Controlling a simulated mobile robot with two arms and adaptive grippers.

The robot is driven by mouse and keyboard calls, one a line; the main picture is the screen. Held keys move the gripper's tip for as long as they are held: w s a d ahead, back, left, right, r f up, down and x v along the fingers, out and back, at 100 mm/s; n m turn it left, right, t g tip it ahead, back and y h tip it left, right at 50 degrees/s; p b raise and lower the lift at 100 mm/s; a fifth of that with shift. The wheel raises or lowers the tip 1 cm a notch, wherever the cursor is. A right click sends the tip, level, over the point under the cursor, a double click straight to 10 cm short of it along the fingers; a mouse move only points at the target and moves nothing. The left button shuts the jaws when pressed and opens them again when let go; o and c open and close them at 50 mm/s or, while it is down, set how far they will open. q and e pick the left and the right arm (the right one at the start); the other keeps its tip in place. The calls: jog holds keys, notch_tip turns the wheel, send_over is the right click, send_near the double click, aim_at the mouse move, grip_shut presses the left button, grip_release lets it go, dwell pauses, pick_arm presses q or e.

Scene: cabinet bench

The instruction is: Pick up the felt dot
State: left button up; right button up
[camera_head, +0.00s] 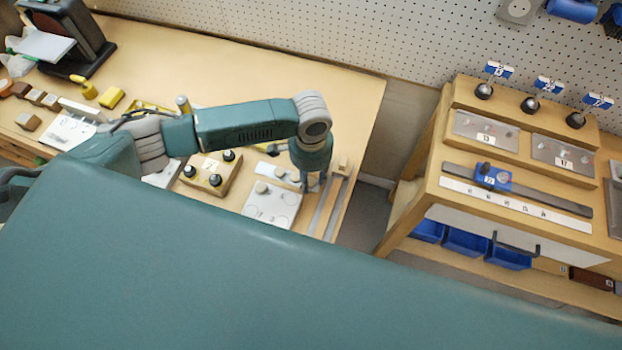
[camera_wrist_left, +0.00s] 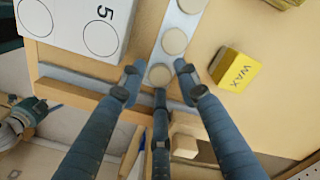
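Several round beige felt dots lie in a row on a pale strip in the left wrist view. The nearest felt dot (camera_wrist_left: 160,76) sits at the strip's end, between my fingertips. Another felt dot (camera_wrist_left: 174,41) lies just beyond it. My left gripper (camera_wrist_left: 158,80) is open, its three fingers spread around the nearest dot; I cannot tell whether any finger touches it. In the head view my left gripper (camera_head: 308,182) points down at the bench's right end, and the dot under it is too small to make out. My right gripper is not in view.
A white plate with circles marked 5 (camera_wrist_left: 72,22) lies beside the strip. A yellow WAX block (camera_wrist_left: 234,70) stands on the other side. A wooden block with black knobs (camera_head: 211,174) is left of my gripper. A cabinet (camera_head: 500,190) stands right, across a gap.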

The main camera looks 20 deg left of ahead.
aim_at(311, 181)
pick_arm(q)
jog(key=shift+f, duration=0.15)
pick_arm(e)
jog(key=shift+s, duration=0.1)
pick_arm(q)
jog(key=c, duration=0.4)
jog(key=shift+c, duration=0.6)
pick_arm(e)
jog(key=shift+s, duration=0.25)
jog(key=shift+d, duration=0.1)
pick_arm(q)
notch_tip(311, 181, up, 20)
jog(key=b, duration=0.3)
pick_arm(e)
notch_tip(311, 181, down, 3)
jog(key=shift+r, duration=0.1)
